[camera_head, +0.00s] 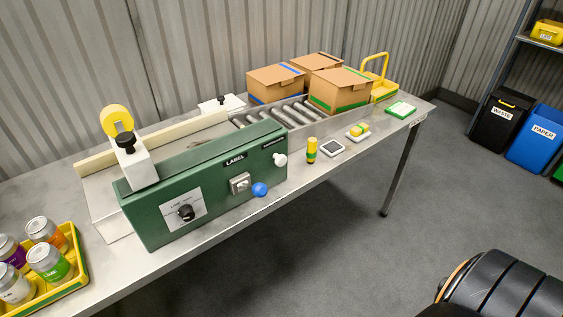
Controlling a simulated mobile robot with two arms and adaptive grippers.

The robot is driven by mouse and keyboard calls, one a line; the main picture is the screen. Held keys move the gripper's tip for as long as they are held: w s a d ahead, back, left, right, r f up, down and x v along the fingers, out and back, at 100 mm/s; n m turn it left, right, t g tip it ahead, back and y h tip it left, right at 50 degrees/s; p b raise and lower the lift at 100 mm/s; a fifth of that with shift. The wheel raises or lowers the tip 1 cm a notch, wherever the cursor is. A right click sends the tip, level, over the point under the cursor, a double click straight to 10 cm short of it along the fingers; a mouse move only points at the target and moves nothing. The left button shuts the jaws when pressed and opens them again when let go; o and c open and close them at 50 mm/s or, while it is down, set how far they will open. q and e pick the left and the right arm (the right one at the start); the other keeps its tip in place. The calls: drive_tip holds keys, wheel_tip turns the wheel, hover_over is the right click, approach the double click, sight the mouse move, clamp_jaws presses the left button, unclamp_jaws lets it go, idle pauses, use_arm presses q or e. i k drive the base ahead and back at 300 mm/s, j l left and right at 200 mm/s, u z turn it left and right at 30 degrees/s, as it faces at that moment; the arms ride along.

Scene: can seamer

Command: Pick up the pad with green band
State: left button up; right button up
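The pad with green band (401,110) lies flat near the right end of the long metal table, close to its front edge. It looks white on top with green along its edges. Nothing covers it. Neither of my grippers shows in the head view. A dark rounded part at the bottom right seems to be my own body, well away from the pad.
Left of the pad on the table (232,216) are a small dish with yellow blocks (358,133), a scale-like device (332,148) and a yellow-green bottle (311,150). A green machine (215,193) fills the middle.

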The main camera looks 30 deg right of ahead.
sight(360, 132)
drive_tip(key=z, duration=1.6)
